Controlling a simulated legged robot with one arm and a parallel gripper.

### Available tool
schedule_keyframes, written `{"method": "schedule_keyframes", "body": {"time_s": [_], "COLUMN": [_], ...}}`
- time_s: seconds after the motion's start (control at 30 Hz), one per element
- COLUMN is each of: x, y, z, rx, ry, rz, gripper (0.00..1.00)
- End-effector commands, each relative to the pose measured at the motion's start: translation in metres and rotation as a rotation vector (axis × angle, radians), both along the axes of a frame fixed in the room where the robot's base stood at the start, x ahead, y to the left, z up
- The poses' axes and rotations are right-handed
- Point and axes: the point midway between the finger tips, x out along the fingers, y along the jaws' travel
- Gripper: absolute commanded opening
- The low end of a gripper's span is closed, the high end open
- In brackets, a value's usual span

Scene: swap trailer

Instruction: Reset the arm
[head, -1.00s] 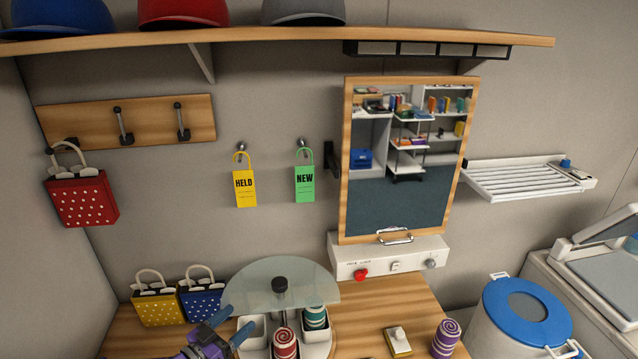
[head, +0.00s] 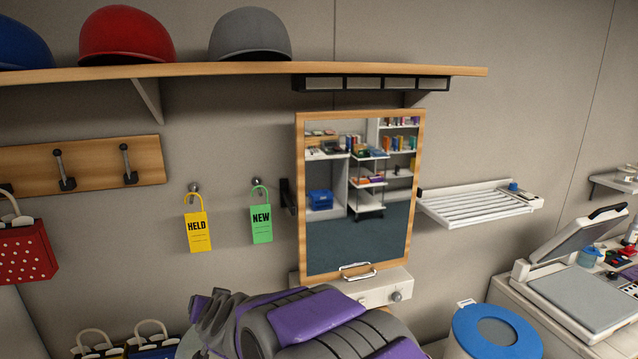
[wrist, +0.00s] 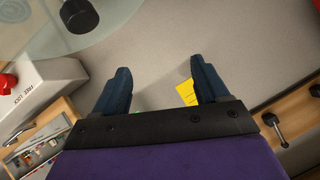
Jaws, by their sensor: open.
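My gripper (wrist: 160,85) shows in the wrist view with its two dark blue fingers spread apart and nothing between them. Through and beside the fingers I see the wall, a yellow tag (wrist: 187,92) and a sliver of green. In the head view my purple and grey arm (head: 310,325) is folded up close at the bottom middle. It covers most of the counter there, and the fingers cannot be made out in that view.
A wooden-framed mirror (head: 301,200) hangs above a white control box (head: 375,290). A shelf (head: 230,71) with caps runs above. A slatted rack (head: 480,203), a blue-lidded bin (head: 460,325) and a flat-lidded machine (head: 575,300) stand at right. A red dotted bag (head: 25,255) hangs at left.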

Motion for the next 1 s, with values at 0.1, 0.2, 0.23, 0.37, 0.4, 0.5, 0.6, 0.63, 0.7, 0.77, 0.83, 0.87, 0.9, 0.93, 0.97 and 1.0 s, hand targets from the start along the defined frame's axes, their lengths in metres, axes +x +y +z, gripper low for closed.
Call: {"method": "schedule_keyframes", "body": {"time_s": [0.1, 0.2, 0.23, 0.37, 0.4, 0.5, 0.6, 0.63, 0.7, 0.77, 0.83, 0.87, 0.9, 0.93, 0.97, 1.0], "x": [-0.027, -0.058, -0.068, -0.117, -0.132, -0.177, -0.224, -0.239, -0.276, -0.305, -0.337, -0.349, -0.364, -0.374, -0.382, -0.392], "y": [-0.040, -0.074, -0.085, -0.137, -0.154, -0.198, -0.243, -0.257, -0.288, -0.311, -0.334, -0.343, -0.352, -0.359, -0.364, -0.369], "z": [0.004, 0.000, -0.001, -0.012, -0.017, -0.029, -0.041, -0.045, -0.054, -0.059, -0.064, -0.065, -0.067, -0.068, -0.069, -0.070], "rx": [-0.029, -0.073, -0.087, -0.160, -0.185, -0.250, -0.318, -0.338, -0.383, -0.419, -0.452, -0.465, -0.479, -0.488, -0.496, -0.505], "ry": [0.081, 0.165, 0.188, 0.313, 0.354, 0.468, 0.585, 0.623, 0.714, 0.787, 0.866, 0.895, 0.934, 0.957, 0.980, 1.006], "rz": [0.071, 0.123, 0.134, 0.172, 0.177, 0.181, 0.162, 0.155, 0.128, 0.104, 0.073, 0.060, 0.043, 0.033, 0.024, 0.014], "gripper": [0.74, 0.74, 0.74, 0.74, 0.74, 0.74, 0.74, 0.74, 0.74, 0.74, 0.74, 0.74, 0.74, 0.74, 0.74, 0.74]}}
